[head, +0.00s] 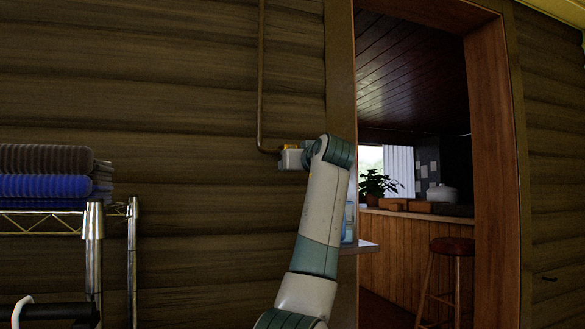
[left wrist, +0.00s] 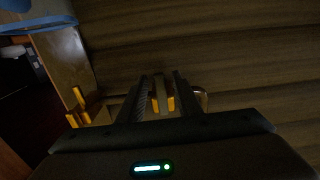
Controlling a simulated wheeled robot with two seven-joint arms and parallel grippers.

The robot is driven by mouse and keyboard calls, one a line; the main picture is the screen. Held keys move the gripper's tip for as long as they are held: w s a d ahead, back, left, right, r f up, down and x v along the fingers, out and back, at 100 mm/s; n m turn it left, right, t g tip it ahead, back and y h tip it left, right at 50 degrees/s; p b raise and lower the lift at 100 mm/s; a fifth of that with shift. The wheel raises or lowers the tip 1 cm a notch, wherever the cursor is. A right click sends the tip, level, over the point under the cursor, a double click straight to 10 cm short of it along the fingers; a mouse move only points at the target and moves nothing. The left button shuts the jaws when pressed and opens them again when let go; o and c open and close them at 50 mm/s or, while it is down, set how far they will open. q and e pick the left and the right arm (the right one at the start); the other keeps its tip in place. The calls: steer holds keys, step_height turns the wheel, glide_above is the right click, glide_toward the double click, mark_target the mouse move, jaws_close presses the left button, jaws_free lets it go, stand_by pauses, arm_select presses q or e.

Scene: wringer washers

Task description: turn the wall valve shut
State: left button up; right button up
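A thin pipe (head: 260,80) runs down the log wall and bends right at its foot. A small yellow part (head: 291,146), apparently the wall valve, shows at that end, mostly hidden by my left arm's wrist. My left gripper (left wrist: 158,88) points at the log wall in the left wrist view. Its two dark fingers are apart, with a narrow grey piece and a yellow part (left wrist: 168,104) between them. Gaps seem to show beside these; I cannot tell whether the fingers touch. My right gripper is not in view.
A doorway (head: 341,70) stands right of the pipe, with a counter and a stool (head: 452,246) beyond. A wire shelf (head: 40,226) with folded towels (head: 45,186) is at left. Yellow prongs (left wrist: 80,100), unclear in nature, show left of the fingers in the left wrist view.

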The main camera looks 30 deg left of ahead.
arm_select(q)
steer(key=b+v, duration=0.8)
steer(key=v, duration=0.9)
steer(key=shift+f, duration=0.15)
